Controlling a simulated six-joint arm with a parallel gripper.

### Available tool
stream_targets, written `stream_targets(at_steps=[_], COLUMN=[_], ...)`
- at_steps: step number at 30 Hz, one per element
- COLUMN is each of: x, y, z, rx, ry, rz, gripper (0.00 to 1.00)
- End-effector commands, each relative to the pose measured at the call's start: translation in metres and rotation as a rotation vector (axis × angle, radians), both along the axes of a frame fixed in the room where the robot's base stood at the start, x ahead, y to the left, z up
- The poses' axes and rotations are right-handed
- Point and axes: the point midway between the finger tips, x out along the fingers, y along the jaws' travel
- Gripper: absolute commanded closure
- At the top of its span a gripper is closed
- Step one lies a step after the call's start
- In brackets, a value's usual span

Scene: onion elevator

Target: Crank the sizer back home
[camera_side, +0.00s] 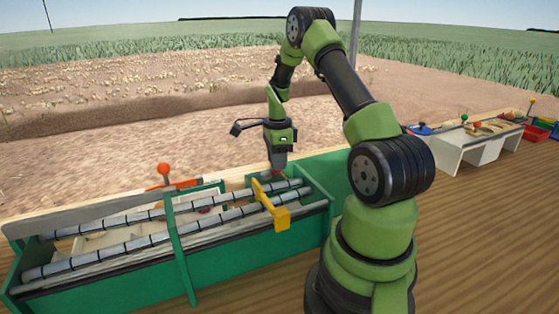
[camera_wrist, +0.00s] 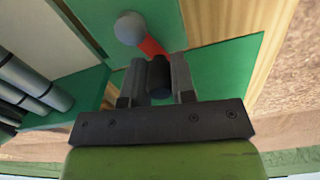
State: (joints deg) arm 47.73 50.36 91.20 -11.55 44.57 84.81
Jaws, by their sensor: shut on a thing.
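The sizer is a green frame (camera_side: 130,280) with long grey segmented rollers (camera_side: 110,235), at the lower left of the side view. A yellow bracket (camera_side: 270,205) sits across the rollers near their right end. My gripper (camera_side: 278,170) reaches down at the frame's back right corner. In the wrist view, my gripper (camera_wrist: 159,68) is shut on a dark crank knob (camera_wrist: 160,82) between its two grey fingers. A red crank arm (camera_wrist: 152,47) runs from the knob to a grey round hub (camera_wrist: 130,28) on a green panel. In the side view my fingers mostly hide the crank.
An orange-knobbed lever (camera_side: 163,170) stands behind the rollers at left. A white stand (camera_side: 470,145) and a red bin (camera_side: 536,132) are at the far right. The wooden table (camera_side: 480,240) is clear at front right. In the wrist view, rollers (camera_wrist: 30,80) lie left of my fingers.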

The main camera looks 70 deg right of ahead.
Motion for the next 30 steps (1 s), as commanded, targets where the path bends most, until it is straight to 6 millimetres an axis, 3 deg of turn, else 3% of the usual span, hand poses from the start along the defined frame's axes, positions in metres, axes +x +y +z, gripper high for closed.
stream_targets(at_steps=[30], x=[0.019], y=[-0.003], z=[0.000], rx=[0.003], ry=[0.000], rz=[0.000], gripper=[0.98])
